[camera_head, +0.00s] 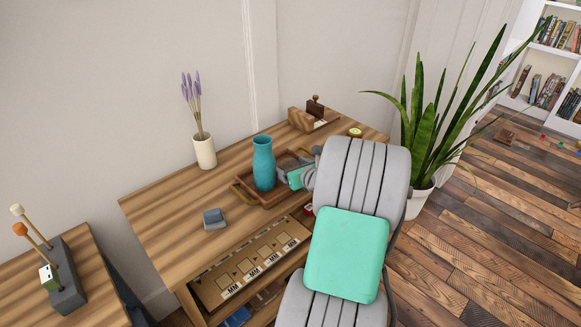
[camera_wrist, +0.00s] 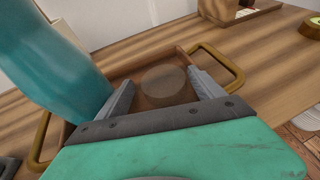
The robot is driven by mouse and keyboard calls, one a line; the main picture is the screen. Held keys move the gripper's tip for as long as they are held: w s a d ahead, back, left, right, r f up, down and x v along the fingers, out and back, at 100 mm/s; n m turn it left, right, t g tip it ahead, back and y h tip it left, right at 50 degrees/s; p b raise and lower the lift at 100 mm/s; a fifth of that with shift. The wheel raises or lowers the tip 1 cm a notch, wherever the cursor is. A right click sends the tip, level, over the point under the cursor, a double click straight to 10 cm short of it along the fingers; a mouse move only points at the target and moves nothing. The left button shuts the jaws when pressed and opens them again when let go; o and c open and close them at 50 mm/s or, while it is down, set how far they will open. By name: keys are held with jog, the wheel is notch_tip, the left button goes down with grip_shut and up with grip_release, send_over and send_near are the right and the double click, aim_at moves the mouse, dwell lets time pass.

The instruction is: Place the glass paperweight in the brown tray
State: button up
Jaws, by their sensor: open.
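The brown tray (camera_head: 275,202) has brass handles and sits on the wooden desk; it also shows in the wrist view (camera_wrist: 140,68). A round, see-through disc that looks like the glass paperweight (camera_wrist: 165,84) lies in the tray, seen between my fingers in the wrist view. In the head view my arm and gripper hide it. My gripper (camera_wrist: 160,80) is open over the tray, one finger to each side of the paperweight, and is not closed on it. In the head view my gripper (camera_head: 296,178) is at the tray's right part.
A teal vase (camera_head: 263,163) stands in the tray, close left of my gripper. A white vase with lavender (camera_head: 204,151), a blue-grey block (camera_head: 214,218), a wooden holder (camera_head: 301,120) and a round green-faced item (camera_head: 355,132) stand on the desk. The desk's left part is clear.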

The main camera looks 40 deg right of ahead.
jog(key=shift+d+r, duration=0.1)
jog(key=shift+s+r, duration=0.2)
jog(key=shift+s, duration=0.15)
jog(key=p+v, duration=0.1)
jog(key=v, duration=1)
jog(key=shift+a+p, duration=0.2)
jog(key=shift+p, duration=0.15)
jog(key=shift+s, duration=0.1)
